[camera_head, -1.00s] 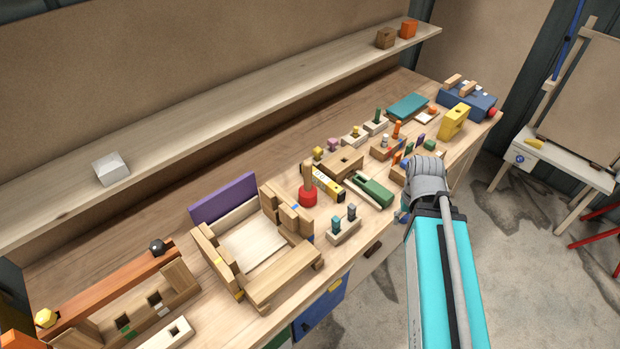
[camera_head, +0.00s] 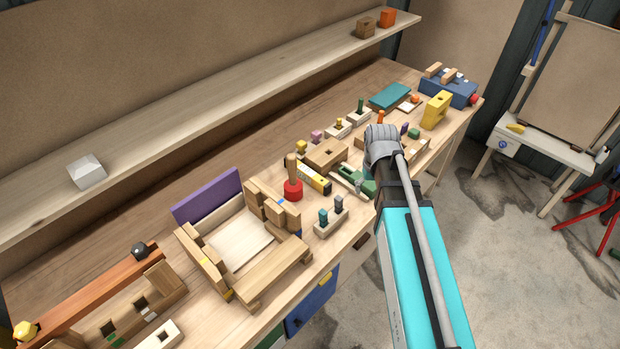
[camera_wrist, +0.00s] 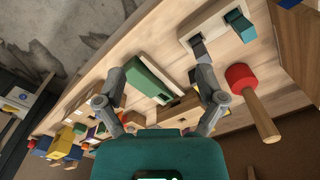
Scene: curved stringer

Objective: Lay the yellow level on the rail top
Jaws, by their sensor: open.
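The yellow level (camera_head: 313,178), a yellow bar with dark marks, lies on the workbench beside the red-based wooden mallet (camera_head: 292,185). I cannot make the level out clearly in the wrist view. A long reddish-brown rail (camera_head: 85,298) stands at the bench's left end, with a black knob and a yellow knob on it. My gripper (camera_wrist: 159,76) is open and empty in the wrist view, its two fingers spread above the bench. A green block (camera_wrist: 150,80) shows between and beyond the fingers. In the head view my own wrist hides the gripper.
A wooden frame (camera_head: 265,277) with a purple panel (camera_head: 207,196) stands between the rail and the level. A peg block (camera_head: 331,222) sits near the front edge. Several small blocks crowd the bench to the right. A long shelf (camera_head: 210,112) runs behind.

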